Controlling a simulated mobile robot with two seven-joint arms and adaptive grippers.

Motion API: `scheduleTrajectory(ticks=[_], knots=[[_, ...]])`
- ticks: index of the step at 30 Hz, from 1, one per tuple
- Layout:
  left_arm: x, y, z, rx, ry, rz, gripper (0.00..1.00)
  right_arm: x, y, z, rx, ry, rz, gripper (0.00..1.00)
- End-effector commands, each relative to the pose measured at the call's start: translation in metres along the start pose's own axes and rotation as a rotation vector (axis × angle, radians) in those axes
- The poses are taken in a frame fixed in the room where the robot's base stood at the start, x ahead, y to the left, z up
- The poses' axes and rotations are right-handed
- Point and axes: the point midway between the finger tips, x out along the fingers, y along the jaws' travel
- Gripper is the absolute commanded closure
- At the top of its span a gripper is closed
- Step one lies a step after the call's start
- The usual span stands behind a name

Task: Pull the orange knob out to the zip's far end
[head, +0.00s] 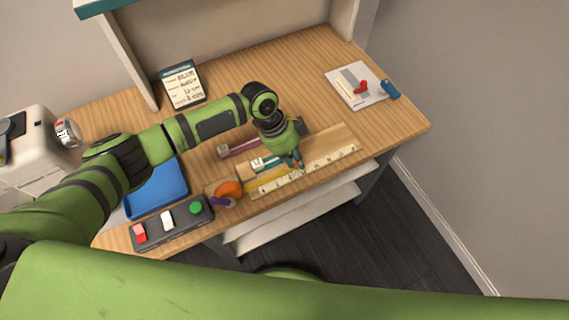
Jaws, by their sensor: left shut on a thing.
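My left gripper (293,160) reaches down over a wooden board (330,143) on the desk, its fingers closed together. A small speck of orange shows at the fingertips; this seems to be the orange knob, mostly hidden by the fingers. A white and teal piece (263,163) lies on the board just left of the fingers. A yellow strip (268,182) runs along the board's near side, left of the gripper. The zip itself is too small and covered to make out clearly. My right gripper is not in view.
A ruler (330,159) lies along the board's near edge. An orange roll (229,189), a dark tray with coloured blocks (178,221) and a blue tray (157,190) are to the left. A card with a red piece (357,85) lies at right. Bare desk (270,75) is behind.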

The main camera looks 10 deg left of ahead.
Motion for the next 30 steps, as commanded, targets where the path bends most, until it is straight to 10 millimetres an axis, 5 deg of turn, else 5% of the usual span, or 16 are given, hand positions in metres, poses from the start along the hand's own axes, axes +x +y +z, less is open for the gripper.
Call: scheduleTrajectory(ticks=[5, 6, 7, 20, 30], knots=[[-0.002, 0.000, 0.001, -0.001, -0.003, 0.000, 1.00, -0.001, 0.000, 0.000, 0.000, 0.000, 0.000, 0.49], [-0.002, 0.000, 0.001, -0.001, -0.003, 0.000, 0.75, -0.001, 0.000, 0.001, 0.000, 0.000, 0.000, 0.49], [-0.002, 0.000, 0.001, -0.001, -0.003, -0.001, 0.69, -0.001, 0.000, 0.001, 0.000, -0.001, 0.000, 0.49], [-0.009, -0.001, 0.001, 0.001, 0.000, -0.003, 0.69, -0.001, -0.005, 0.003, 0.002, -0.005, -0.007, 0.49], [-0.076, -0.001, 0.001, 0.001, -0.003, -0.004, 0.69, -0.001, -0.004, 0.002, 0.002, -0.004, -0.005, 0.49]])
